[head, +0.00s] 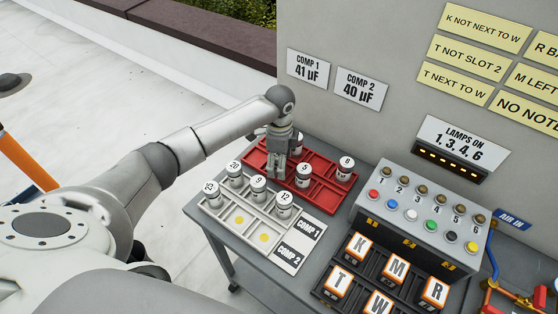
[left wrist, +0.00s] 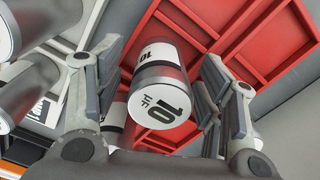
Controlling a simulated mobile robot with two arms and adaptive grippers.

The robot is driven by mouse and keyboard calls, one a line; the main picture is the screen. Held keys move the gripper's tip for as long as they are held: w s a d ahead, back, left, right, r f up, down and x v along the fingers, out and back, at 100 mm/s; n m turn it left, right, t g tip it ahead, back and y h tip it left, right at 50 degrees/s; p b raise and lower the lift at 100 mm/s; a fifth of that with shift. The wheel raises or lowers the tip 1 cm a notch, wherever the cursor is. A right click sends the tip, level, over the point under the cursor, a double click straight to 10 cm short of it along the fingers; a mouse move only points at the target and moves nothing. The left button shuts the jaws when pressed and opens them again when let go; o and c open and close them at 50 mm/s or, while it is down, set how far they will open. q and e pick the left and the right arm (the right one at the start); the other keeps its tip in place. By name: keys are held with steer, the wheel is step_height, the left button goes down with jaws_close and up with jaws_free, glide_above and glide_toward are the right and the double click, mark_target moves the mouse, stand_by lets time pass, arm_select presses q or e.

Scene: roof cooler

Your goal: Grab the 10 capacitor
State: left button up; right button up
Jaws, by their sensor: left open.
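The 10 capacitor (left wrist: 163,85), a silver can with a white top reading 10 µF, shows in the left wrist view. It stands between the two fingers of my left gripper (left wrist: 162,62), with gaps visible on both sides. In the head view my left gripper (head: 279,168) points down over the red tray (head: 318,194); the 10 capacitor cannot be made out clearly there behind the fingers. The gripper is open. My right gripper is not in view.
A capacitor marked 8 (head: 345,168) stands at the red tray's right. The white COMP tray (head: 284,254) in front holds several capacitors, including 20 (head: 234,174), 9 (head: 258,189) and 12 (head: 284,205). A button box (head: 420,215) and lettered blocks (head: 375,270) stand to the right.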

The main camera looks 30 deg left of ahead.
arm_select(q)
steer(key=shift+f, duration=0.15)
steer(key=shift+c, duration=0.3)
steer(key=c, duration=1.1)
steer(key=shift+c, duration=0.2)
